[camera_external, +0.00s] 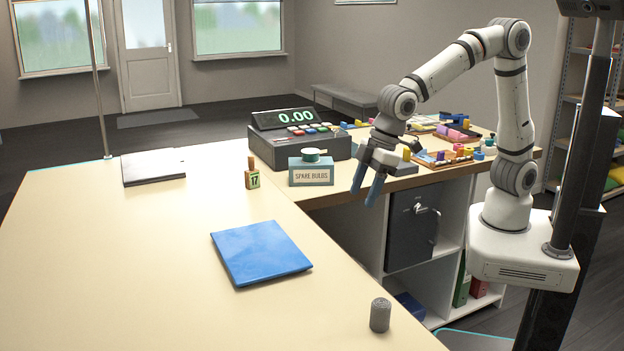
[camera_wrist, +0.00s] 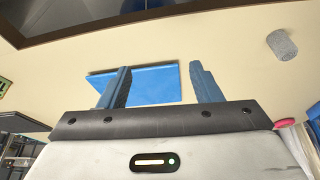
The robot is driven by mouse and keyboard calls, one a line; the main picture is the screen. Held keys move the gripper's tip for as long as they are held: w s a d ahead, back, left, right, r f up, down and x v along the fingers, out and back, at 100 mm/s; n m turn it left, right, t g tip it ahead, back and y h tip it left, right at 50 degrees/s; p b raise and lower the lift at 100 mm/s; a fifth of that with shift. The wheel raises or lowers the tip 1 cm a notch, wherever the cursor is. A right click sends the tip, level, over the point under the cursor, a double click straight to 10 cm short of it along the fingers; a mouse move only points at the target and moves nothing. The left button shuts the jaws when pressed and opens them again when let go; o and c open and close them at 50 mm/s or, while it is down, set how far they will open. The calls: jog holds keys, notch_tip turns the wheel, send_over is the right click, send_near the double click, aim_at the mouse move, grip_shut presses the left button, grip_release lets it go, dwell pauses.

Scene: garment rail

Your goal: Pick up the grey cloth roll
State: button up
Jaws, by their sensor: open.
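The grey cloth roll (camera_external: 380,315) is a small upright grey cylinder with a rounded top, near the front right edge of the cream table. It also shows in the wrist view (camera_wrist: 281,45), at the upper right, to the right of my gripper's fingers. My gripper (camera_external: 366,190) is open and empty, with blue fingers pointing down, above the inner side of the counter. In the external view it is well behind the roll and apart from it. In the wrist view my gripper (camera_wrist: 160,88) has its fingers spread, with nothing between them but the table and a blue folded cloth beyond.
The blue folded cloth (camera_external: 260,252) lies flat mid-table. A bottle tagged 17 (camera_external: 252,174), a spare bulbs box (camera_external: 311,172) and a cash register (camera_external: 300,140) stand farther back. A dark flat pad (camera_external: 153,168) lies at the left. The table around the roll is clear.

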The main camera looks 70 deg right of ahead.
jog(key=s+a+f+n, duration=0.1)
jog(key=s+a+f, duration=0.1)
jog(key=a, duration=0.5)
jog(key=s+a+f+n, duration=0.1)
jog(key=s+a+f, duration=0.15)
jog(key=a, duration=0.35)
jog(key=n+g+y, duration=0.1)
jog(key=n, duration=0.1)
send_near(383, 301)
jog(key=x, duration=0.5)
jog(key=shift+s+d+f, duration=0.15)
jog(key=shift+s+f, duration=0.05)
jog(key=shift+f, duration=0.15)
jog(key=x, duration=0.2)
jog(key=p+x, duration=0.1)
jog(key=x, duration=0.2)
jog(key=p+x, duration=0.1)
jog(key=x, duration=0.1)
jog(key=shift+w+a, duration=0.25)
jog(key=shift+a, duration=0.15)
jog(key=c, duration=1)
